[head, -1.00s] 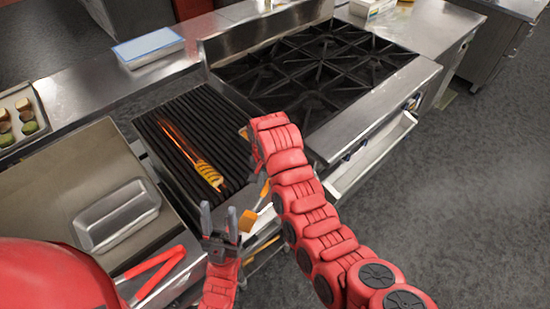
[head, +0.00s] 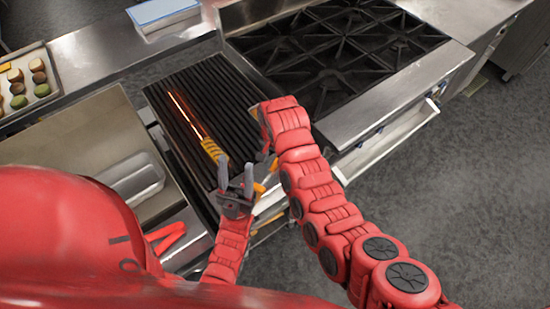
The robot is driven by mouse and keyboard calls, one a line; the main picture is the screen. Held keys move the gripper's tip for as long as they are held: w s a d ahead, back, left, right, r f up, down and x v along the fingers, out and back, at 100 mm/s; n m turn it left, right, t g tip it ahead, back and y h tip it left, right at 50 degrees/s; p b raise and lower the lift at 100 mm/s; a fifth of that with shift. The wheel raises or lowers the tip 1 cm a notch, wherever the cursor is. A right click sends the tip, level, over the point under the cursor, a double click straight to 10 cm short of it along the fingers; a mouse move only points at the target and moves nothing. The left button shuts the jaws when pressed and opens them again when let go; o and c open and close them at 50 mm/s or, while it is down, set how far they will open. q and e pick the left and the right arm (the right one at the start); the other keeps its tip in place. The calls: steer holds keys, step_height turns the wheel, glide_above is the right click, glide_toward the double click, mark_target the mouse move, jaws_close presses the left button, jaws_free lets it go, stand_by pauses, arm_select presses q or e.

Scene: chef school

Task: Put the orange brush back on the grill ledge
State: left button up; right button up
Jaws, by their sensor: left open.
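Orange pieces (head: 259,188) that look like the brush show at the front edge of the grill (head: 180,92), just right of my left gripper (head: 236,173). Another orange bit (head: 274,166) shows just above. My left gripper points up with its two fingers apart and nothing seen between them. It overlaps the grill's front edge in the picture; I cannot tell if it touches the brush. My right arm (head: 291,130) bends over the grill's right front, and its jaws are mostly hidden, so their state and any hold on the brush are unclear.
A yellow striped piece (head: 212,149) with a glowing streak lies on the grate. The burner stove (head: 340,60) stands right of the grill. A metal pan (head: 135,180) and red tongs (head: 165,236) lie at left. Open floor (head: 470,190) is at right.

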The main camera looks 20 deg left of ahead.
steer(key=shift+w+d, duration=0.2)
steer(key=shift+r, duration=0.2)
step_height(320, 180, up, 3)
steer(key=shift+a+b, duration=0.1)
steer(key=shift+b, duration=0.45)
step_height(320, 180, up, 8)
steer(key=p, duration=0.2)
steer(key=shift+r+p, duration=0.25)
steer(key=shift+p, duration=0.05)
steer(key=shift+s, duration=0.1)
